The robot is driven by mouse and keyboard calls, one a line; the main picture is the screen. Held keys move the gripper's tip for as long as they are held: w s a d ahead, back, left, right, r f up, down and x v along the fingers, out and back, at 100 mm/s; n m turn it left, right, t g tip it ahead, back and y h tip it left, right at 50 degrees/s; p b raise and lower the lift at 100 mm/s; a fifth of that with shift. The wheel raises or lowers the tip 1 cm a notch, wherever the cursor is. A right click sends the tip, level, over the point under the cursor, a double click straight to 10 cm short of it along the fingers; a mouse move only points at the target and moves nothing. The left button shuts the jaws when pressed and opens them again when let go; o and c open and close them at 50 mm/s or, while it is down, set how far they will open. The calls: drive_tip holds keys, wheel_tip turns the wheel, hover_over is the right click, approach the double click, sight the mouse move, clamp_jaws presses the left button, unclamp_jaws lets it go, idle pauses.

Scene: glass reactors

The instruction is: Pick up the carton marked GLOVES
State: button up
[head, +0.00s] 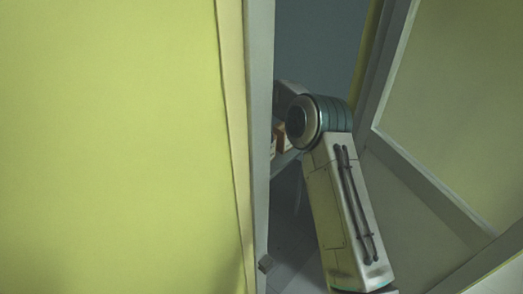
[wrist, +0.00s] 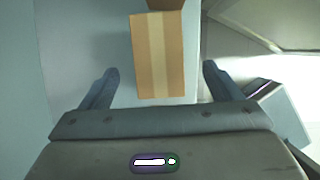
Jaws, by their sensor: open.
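A brown carton (wrist: 158,60) with a paler tape stripe down its middle lies ahead of my gripper in the wrist view. No GLOVES marking is readable on the face I see. My gripper (wrist: 160,72) is open, with one finger on each side of the carton in the picture and visible gaps on both sides. I cannot tell how far the fingertips are above it. In the head view, a small part of a brown box (head: 280,137) shows beside my arm; my gripper is hidden there.
A second brown thing (wrist: 165,4) is cut off at the top of the wrist view, close to the carton. In the head view, a yellow wall (head: 110,140) and grey door frame (head: 259,140) stand left of my arm. A framed panel (head: 400,150) stands at right.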

sight(273, 145)
drive_tip(key=x, duration=0.2)
drive_tip(key=shift+w+f, duration=0.15)
drive_tip(key=shift+f, duration=0.2)
drive_tip(key=shift+p+x, duration=0.3)
drive_tip(key=shift+x, duration=2.25)
drive_tip(key=shift+a+f, duration=0.2)
drive_tip(key=shift+f, duration=0.15)
drive_tip(key=c, duration=1.2)
